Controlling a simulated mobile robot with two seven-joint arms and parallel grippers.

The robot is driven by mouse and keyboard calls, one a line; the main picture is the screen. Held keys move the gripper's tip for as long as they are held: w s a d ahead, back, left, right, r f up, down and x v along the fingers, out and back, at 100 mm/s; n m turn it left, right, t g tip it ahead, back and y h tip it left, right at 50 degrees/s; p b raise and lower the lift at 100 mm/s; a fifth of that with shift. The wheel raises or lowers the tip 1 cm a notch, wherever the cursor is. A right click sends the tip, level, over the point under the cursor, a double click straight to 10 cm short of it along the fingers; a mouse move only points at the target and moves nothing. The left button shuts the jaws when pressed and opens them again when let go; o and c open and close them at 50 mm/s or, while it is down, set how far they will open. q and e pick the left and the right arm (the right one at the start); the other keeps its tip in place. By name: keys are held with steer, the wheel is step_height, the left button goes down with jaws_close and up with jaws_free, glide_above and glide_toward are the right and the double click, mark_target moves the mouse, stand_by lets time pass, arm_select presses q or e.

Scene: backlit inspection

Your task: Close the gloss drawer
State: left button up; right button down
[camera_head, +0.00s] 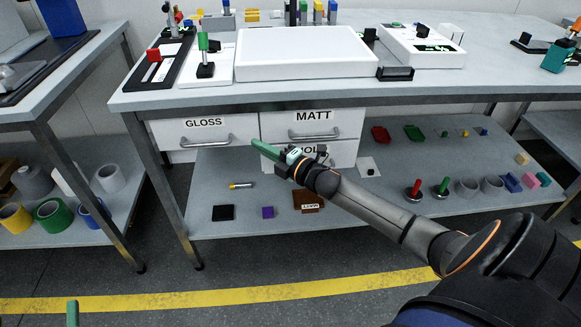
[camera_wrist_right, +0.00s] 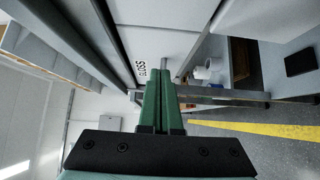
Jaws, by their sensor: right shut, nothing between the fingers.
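The gloss drawer (camera_head: 205,131) has a white front with a GLOSS label and a bar handle (camera_head: 206,142), under the left part of the table. Its front appears slightly forward of the MATT drawer front (camera_head: 313,124); the exact gap is unclear. My right gripper (camera_head: 256,145) is shut and empty, its green fingertips near the gloss front's lower right corner. In the right wrist view the shut fingers (camera_wrist_right: 161,78) point towards the gloss drawer (camera_wrist_right: 150,45); contact cannot be told. Only a green tip of my left gripper (camera_head: 73,312) shows at the bottom left.
A third drawer below MATT is partly hidden by my right gripper. The table's front edge (camera_head: 430,97) overhangs the drawers. The lower shelf (camera_head: 340,215) holds scattered small items. A table leg (camera_head: 165,195) stands left of the gloss drawer.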

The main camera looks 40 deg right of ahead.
arm_select(q)
step_height(320, 180, down, 12)
steer(key=n+g+y+p, duration=0.1)
steer(key=n+g+y, duration=0.1)
steer(key=g, duration=0.2)
steer(key=shift+a+r+g+y+p, duration=0.2)
steer(key=shift+g+y+p, duration=0.1)
steer(key=shift+g+p, duration=0.1)
arm_select(e)
steer(key=s+d, duration=0.2)
steer(key=s, duration=0.7)
steer(key=shift+s, duration=0.15)
